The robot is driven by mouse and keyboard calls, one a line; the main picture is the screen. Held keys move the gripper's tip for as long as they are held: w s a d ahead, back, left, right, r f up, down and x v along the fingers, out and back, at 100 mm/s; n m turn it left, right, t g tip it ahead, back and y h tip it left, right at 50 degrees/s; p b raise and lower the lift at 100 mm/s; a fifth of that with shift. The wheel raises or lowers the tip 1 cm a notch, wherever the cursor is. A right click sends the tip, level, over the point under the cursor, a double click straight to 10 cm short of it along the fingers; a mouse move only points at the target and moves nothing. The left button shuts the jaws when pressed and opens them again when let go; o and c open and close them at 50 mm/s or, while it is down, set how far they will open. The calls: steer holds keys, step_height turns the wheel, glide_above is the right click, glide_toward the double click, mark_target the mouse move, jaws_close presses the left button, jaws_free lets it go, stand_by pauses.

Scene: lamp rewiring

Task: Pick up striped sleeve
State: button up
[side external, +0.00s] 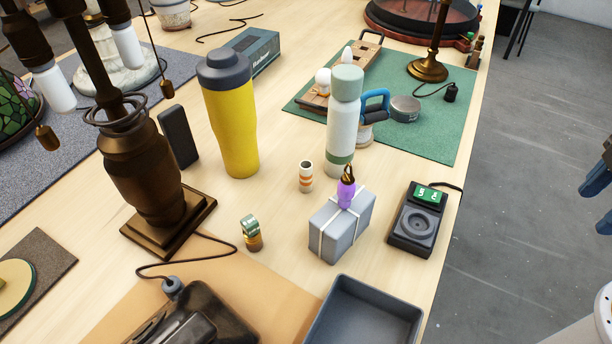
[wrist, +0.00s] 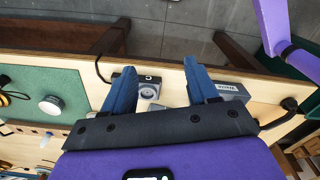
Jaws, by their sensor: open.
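The striped sleeve (side external: 305,176) is a small open tube, pale with orange bands. It stands upright on the wooden table in the side external view, between the yellow tumbler and the grey box tied with white bands. I cannot make it out in the wrist view. My gripper (side external: 592,208) shows only as blue fingers at the right edge of the side external view, beyond the table edge and well apart from the sleeve. In the wrist view my gripper (wrist: 161,92) has its two blue fingers spread, with nothing held between them.
Near the sleeve stand a yellow tumbler (side external: 230,118), a white-and-green bottle (side external: 341,130), a tied grey box (side external: 352,222) with a purple item on top, and a ringed green-gold piece (side external: 251,234). A black dial device (side external: 416,222) and a tray (side external: 370,318) lie toward the front.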

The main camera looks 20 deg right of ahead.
steer(key=w+a+r+n+t+h, duration=0.2)
steer(key=w+a+n, duration=0.1)
steer(key=w+a, duration=0.5)
steer(key=w+a+r+n+t+h, duration=0.25)
steer(key=w+a, duration=0.25)
steer(key=w, duration=0.6)
steer(key=n+t+h, duration=0.6)
steer(key=n, duration=0.3)
glide_above(309, 164)
steer(key=s+a, duration=0.2)
step_height(309, 164, down, 4)
steer(key=f, duration=1.8)
steer(key=shift+w+d+f, duration=0.2)
steer(key=shift+f, duration=0.2)
steer(key=shift+w+d+f, duration=0.15)
steer(key=shift+w+d, duration=0.35)
steer(key=shift+w+d+f, duration=0.2)
steer(key=shift+w+d, duration=0.3)
steer(key=c, duration=1)
